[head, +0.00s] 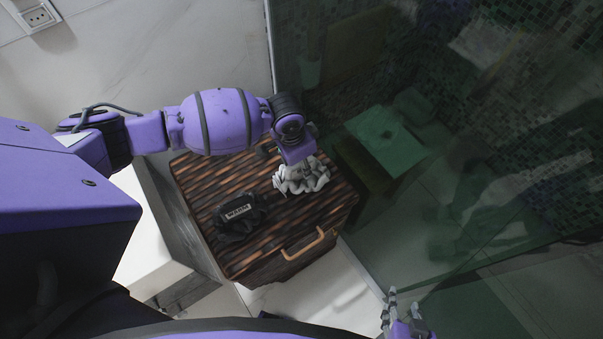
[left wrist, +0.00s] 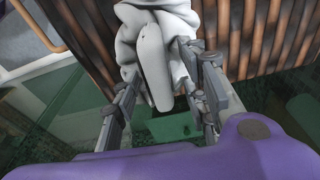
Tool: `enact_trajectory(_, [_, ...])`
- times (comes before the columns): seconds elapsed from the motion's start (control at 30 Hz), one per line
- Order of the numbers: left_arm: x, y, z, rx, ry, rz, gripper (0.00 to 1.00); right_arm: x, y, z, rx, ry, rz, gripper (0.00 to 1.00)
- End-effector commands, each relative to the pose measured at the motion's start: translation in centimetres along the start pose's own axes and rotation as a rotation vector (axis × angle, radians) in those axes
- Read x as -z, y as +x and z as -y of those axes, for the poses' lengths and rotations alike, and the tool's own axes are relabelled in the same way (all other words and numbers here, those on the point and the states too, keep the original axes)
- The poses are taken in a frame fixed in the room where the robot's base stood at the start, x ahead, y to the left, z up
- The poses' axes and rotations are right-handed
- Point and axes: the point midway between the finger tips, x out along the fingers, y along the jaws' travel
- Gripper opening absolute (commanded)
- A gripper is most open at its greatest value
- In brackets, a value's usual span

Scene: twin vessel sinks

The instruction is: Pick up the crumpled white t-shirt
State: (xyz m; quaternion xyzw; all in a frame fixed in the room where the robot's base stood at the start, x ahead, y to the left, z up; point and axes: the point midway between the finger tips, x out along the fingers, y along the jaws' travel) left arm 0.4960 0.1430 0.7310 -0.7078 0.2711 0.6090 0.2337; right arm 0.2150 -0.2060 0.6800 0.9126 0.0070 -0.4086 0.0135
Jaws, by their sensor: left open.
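The crumpled white t-shirt (head: 302,179) lies in a heap on the dark wooden slatted lid of a hamper, near its right side. My left gripper (head: 303,168) is right over the shirt in the head view, and its hand hides part of the cloth. In the left wrist view the shirt (left wrist: 157,40) lies ahead of and partly between the spread fingers of my left gripper (left wrist: 160,82). They are open; I cannot tell whether they touch the cloth. My right gripper (head: 403,308) is at the bottom edge, open and empty, away from the shirt.
The hamper (head: 205,180) has a light handle (head: 303,244) on its front. A black crumpled item with a pale label (head: 238,212) lies on the lid, left of the shirt. A glass panel (head: 440,200) stands close on the right. A white cabinet (head: 145,235) stands at the left.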

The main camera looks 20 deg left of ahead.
Motion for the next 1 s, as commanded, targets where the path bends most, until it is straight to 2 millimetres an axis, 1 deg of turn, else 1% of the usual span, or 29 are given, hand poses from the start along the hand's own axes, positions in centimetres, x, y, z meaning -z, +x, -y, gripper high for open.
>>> enact_trajectory(0.4, [-0.03, 0.24, -0.01, 0.000, 0.000, 0.000, 0.41, 0.29, 0.01, 0.19, 0.000, 0.007, -0.004, 0.40])
enact_trajectory(0.47, [-0.03, 0.24, -0.01, 0.000, 0.000, 0.000, 0.34, 0.29, 0.01, 0.19, 0.000, 0.007, -0.004, 0.40])
enact_trajectory(0.7, [-0.03, 0.23, 0.00, 0.000, 0.000, 0.000, 0.03, 0.27, 0.00, 0.16, 0.000, 0.005, -0.003, 0.40])
enact_trajectory(0.73, [-0.03, 0.23, 0.00, 0.000, 0.000, 0.000, 0.00, 0.26, 0.00, 0.14, 0.000, 0.004, -0.003, 0.40])
enact_trajectory(1.0, [0.01, 0.19, 0.02, 0.000, 0.000, -0.001, 0.00, 0.21, -0.02, 0.03, 0.001, -0.001, -0.002, 0.40])
